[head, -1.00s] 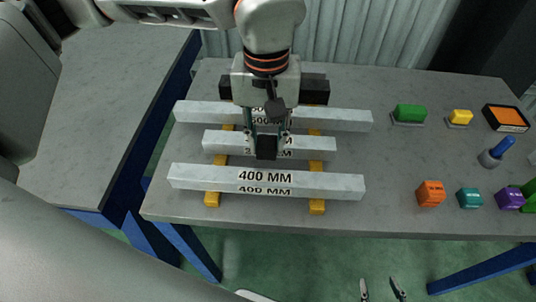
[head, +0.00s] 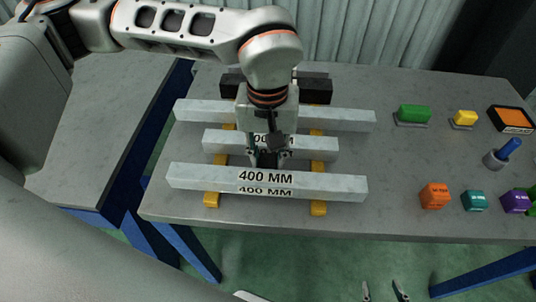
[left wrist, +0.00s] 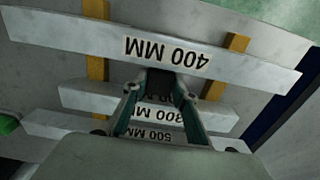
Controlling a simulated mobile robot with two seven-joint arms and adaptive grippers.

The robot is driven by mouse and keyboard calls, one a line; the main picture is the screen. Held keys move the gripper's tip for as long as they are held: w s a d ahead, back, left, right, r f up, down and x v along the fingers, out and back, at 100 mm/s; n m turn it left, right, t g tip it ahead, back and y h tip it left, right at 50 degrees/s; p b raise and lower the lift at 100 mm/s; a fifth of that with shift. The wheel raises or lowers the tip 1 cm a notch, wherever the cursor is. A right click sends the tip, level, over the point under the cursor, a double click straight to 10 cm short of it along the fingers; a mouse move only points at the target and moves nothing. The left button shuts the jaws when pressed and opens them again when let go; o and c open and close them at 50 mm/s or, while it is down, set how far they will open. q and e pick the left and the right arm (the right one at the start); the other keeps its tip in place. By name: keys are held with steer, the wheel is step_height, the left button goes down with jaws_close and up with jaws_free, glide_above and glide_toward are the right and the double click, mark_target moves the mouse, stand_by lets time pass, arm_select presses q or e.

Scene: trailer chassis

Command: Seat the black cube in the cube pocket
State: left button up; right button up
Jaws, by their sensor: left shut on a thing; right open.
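My left gripper (head: 268,157) is shut on the black cube (head: 267,161). In the head view the cube is over the gap between the front 400 MM bar (head: 210,177) and the middle bar (head: 318,144). In the left wrist view the cube (left wrist: 160,80) is between the fingertips (left wrist: 160,92), beside the 400 MM bar (left wrist: 100,40). I cannot tell whether the cube touches anything. I cannot make out the cube pocket. My right gripper (head: 384,291) is open and empty at the bottom edge of the head view.
A rear bar (head: 345,119) lies behind the middle bar. Yellow rails (head: 318,207) run under the bars. Black blocks (head: 315,91) stand at the back. Coloured pieces are at right, including a green one (head: 413,112) and an orange cube (head: 434,196). Table between is clear.

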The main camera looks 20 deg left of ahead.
arm_select(q)
steer(key=shift+f, duration=0.35)
steer(key=o, duration=1.1)
